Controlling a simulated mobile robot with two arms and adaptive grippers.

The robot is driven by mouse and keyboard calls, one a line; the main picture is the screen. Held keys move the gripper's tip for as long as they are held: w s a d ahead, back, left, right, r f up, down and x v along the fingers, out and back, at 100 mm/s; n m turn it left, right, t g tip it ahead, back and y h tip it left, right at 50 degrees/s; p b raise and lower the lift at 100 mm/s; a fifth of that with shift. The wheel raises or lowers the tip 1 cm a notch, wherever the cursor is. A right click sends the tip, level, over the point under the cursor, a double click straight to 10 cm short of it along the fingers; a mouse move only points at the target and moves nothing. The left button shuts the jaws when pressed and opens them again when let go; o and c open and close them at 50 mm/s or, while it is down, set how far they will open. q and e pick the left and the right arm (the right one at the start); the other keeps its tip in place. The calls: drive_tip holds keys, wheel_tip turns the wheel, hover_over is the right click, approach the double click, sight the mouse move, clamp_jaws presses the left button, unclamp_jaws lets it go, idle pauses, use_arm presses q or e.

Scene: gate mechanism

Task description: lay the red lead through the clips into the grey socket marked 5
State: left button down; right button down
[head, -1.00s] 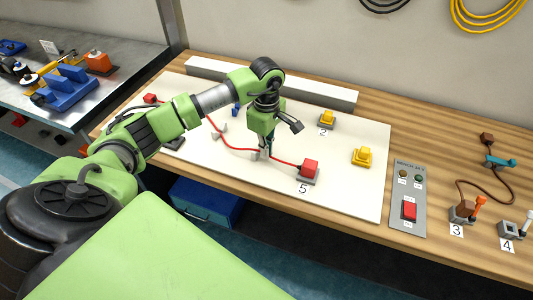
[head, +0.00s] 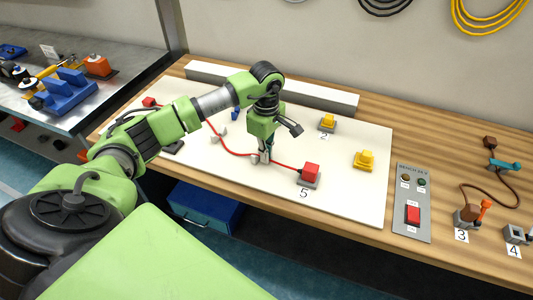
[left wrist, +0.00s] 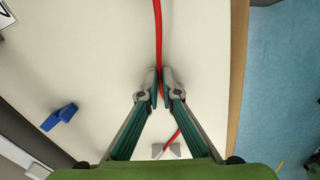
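The red lead (head: 230,151) runs across the white board from a red block (head: 149,102) at the left to a red plug (head: 311,171), which sits on the grey socket (head: 308,182) marked 5. One pale clip (head: 219,135) stands near the lead at left; another (head: 256,160) is just left of my fingers. My left gripper (head: 264,158) points down over the board, between that clip and the socket. In the left wrist view its fingertips (left wrist: 159,83) are closed around the red lead (left wrist: 158,35); a clip (left wrist: 170,151) is partly hidden below. My right gripper is not in view.
A yellow plug (head: 327,121) at a socket marked 2 and another yellow block (head: 364,160) stand on the board. A blue piece (left wrist: 60,117) lies behind the lead. A grey panel (head: 412,205) with a red switch is right of the board. A long pale bar (head: 310,93) runs behind.

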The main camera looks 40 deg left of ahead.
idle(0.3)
use_arm(q)
drive_tip(key=c, duration=2.2)
unclamp_jaws()
drive_tip(key=o, duration=0.6)
drive_tip(key=o, duration=0.6)
drive_tip(key=shift+o, duration=0.2)
